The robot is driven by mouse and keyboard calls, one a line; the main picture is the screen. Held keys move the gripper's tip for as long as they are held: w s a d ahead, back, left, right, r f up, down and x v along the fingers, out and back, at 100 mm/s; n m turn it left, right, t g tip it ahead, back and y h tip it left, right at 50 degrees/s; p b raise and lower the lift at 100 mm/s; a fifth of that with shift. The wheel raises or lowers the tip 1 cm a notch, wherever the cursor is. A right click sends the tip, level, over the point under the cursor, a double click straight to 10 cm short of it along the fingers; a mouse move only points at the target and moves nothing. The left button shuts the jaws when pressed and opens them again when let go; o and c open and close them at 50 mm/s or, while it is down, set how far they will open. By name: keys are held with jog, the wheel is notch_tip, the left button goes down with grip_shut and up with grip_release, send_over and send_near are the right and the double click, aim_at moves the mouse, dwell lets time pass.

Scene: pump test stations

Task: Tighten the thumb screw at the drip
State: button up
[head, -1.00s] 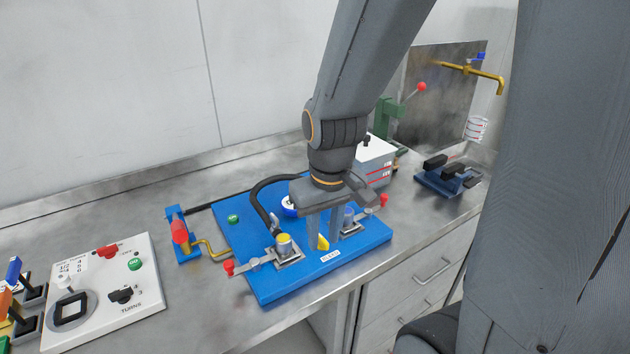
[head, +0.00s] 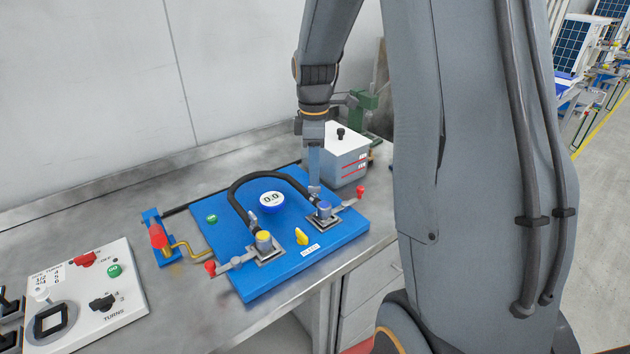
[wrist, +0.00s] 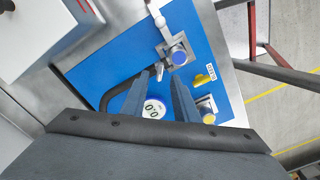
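A blue pump board (head: 240,265) lies on the steel bench. A black hose (head: 236,196) arches between a yellow-topped fitting (head: 263,237) and a blue-topped fitting (head: 324,207), which also shows in the wrist view (wrist: 178,57). A small metal thumb screw (head: 253,219) stands at the yellow side's hose end. Another thumb screw (wrist: 160,72) shows at the blue side. My gripper (head: 314,182) is pointing down by the blue side's screw. In the wrist view its fingers (wrist: 162,77) are apart, with that screw near their tips; contact is unclear. No drip is discernible.
A round gauge (head: 271,200) reads 0.0 beside the hose. A yellow knob (head: 301,236) sits between the fittings. Red-knobbed levers (head: 211,268) stick out at both sides. A grey box (head: 345,152) stands close behind my gripper. A white control panel (head: 88,290) lies left.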

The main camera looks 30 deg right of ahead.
aim_at(314, 191)
jog(key=shift+f+p, duration=0.45)
jog(key=shift+f, duration=1.65)
jog(key=shift+c, duration=0.2)
grip_shut()
